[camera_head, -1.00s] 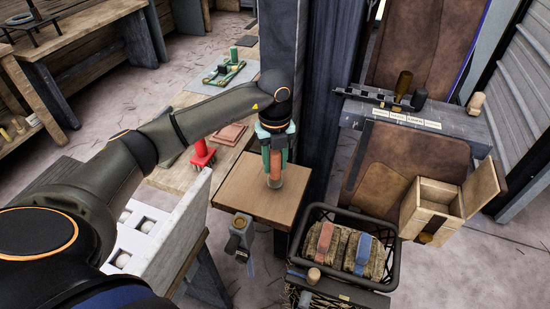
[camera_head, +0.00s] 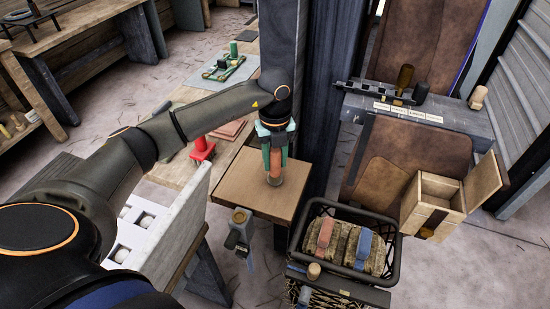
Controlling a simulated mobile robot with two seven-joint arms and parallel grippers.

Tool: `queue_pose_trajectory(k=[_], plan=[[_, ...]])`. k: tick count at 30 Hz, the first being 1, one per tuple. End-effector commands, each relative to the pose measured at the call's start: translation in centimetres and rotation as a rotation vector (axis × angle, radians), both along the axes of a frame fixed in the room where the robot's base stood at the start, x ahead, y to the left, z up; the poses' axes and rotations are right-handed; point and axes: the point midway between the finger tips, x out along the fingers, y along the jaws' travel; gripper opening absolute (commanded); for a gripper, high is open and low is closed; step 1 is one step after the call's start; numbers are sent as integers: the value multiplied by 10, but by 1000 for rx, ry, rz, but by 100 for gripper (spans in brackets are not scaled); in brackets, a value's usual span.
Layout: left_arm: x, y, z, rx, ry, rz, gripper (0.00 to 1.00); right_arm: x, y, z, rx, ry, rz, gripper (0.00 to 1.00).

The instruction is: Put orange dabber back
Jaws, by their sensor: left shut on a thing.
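The orange dabber (camera_head: 275,165) is upright between the teal fingers of my left gripper (camera_head: 275,172), which is shut on it. The fingers cover its sides, and the gripper body hides its top. Its lower end looks greyish and is at the surface of a square wooden board (camera_head: 235,185); I cannot tell whether it touches. My right gripper is not in view.
An open wooden box (camera_head: 428,210) is farther right. A red stand (camera_head: 203,149) is left.

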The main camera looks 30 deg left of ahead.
Motion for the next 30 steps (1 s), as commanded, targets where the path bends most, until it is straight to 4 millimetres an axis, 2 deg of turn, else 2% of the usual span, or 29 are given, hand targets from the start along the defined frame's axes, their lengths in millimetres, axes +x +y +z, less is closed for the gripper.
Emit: queue_pose_trajectory(k=[7, 8, 17, 30], plan=[[0, 0, -4, 0, 0, 0, 0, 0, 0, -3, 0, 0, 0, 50], [0, 0, -4, 0, 0, 0, 40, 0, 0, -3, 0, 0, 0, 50], [0, 0, -4, 0, 0, 0, 74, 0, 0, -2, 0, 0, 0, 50], [0, 0, -2, 0, 0, 0, 74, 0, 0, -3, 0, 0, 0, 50]])
